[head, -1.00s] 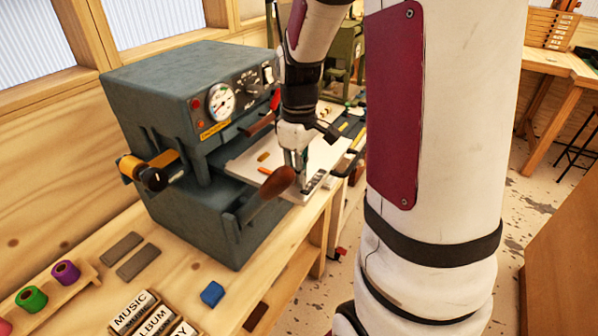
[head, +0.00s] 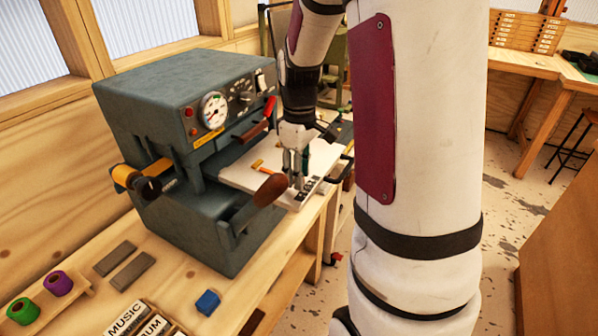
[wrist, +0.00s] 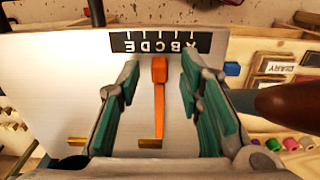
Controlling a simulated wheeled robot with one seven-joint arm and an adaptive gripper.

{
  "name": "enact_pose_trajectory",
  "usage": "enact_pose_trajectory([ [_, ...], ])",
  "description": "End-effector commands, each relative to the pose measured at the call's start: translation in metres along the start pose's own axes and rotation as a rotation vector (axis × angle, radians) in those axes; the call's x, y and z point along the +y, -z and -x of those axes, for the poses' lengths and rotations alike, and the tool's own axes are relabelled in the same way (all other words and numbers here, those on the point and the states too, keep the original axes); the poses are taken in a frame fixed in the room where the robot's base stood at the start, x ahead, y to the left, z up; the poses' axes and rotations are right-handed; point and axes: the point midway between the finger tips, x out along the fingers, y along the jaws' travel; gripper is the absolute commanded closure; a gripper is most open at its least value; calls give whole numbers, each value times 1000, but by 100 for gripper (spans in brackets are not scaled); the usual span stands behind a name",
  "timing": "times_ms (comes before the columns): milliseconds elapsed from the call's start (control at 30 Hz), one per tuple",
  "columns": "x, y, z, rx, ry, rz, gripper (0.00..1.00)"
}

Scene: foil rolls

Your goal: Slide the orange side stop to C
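The orange side stop (wrist: 160,105) lies on the white plate (wrist: 60,90), its block end under the middle of the black letter scale (wrist: 160,42), at about C. The scale reads A to E, upside down in the wrist view. My gripper (wrist: 160,98) is open, with its green-padded fingers on either side of the stop and a visible gap at each side. In the head view, my gripper (head: 297,180) is low over the plate (head: 235,178). The stop (head: 268,171) shows there only in part, beyond the brown handle.
A brown lever handle (head: 270,190) stands close in front of my gripper; it also shows at the right in the wrist view (wrist: 290,103). The grey press (head: 180,110) rises at the left. A brass piece (wrist: 150,143) lies by the stop's near end, another (wrist: 77,141) further left.

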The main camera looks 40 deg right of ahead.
Motion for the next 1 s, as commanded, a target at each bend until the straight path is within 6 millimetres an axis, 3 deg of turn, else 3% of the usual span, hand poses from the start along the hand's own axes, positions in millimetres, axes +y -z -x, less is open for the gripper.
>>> enact_pose_trajectory([
  [267,0,1,8,3,-2,0,67],
  [700,0,1,90,3,-3,-1,67],
  [1000,0,0,119,0,0,-1,67],
])
